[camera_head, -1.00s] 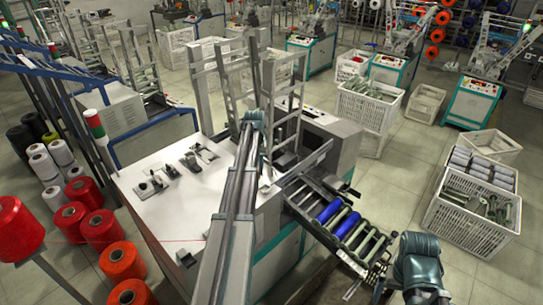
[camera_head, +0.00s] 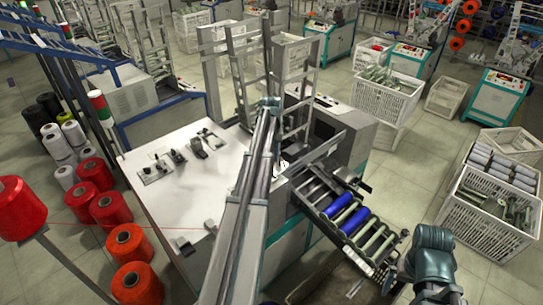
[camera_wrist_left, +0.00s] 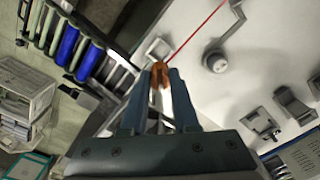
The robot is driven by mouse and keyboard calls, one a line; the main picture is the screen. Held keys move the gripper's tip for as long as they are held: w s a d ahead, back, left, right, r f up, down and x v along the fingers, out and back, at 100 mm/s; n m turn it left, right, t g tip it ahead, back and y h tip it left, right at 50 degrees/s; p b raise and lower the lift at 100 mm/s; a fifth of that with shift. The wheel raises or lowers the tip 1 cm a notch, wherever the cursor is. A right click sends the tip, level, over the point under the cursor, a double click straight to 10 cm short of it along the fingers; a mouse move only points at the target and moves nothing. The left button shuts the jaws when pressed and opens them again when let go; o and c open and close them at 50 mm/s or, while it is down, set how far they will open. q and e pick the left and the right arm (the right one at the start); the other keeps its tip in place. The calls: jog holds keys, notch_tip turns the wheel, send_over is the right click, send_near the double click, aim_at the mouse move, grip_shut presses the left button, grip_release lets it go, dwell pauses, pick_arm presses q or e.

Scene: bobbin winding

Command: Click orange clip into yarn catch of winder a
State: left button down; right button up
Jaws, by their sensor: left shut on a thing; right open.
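My left gripper (camera_wrist_left: 160,80) is shut on the orange clip (camera_wrist_left: 160,69) in the left wrist view. The red yarn (camera_wrist_left: 203,33) runs from the clip to the upper right. The clip is over or near the winder's pale top; I cannot tell the gap. A small square bracket (camera_wrist_left: 158,47) lies just beyond the clip; I cannot tell whether it is the yarn catch. In the head view the winder's white top (camera_head: 190,195) is partly covered by my left arm, and the left gripper and clip are hidden. My right gripper (camera_head: 390,279) is open and empty near the roller rack's lower end.
The roller rack (camera_head: 347,217) holds blue and green bobbins. A red yarn cone (camera_head: 20,208) stands at left, with several more on the floor. Metal frames (camera_head: 296,110) rise behind the winder. A round-headed guide (camera_wrist_left: 215,61) stands on the top. A white crate (camera_head: 480,226) stands right.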

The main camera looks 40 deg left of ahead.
pick_arm(q)
jog(key=shift+f+b, duration=1.8)
jog(key=shift+f, duration=0.4)
jog(key=shift+s+f+b, duration=0.1)
jog(key=shift+f+b, duration=0.35)
jog(key=shift+f+b, duration=1.55)
jog(key=shift+f, duration=0.05)
jog(key=c, duration=0.6)
grip_release()
jog(key=shift+r, duration=0.1)
notch_tip(320, 180, up, 12)
jog(key=p, duration=1.2)
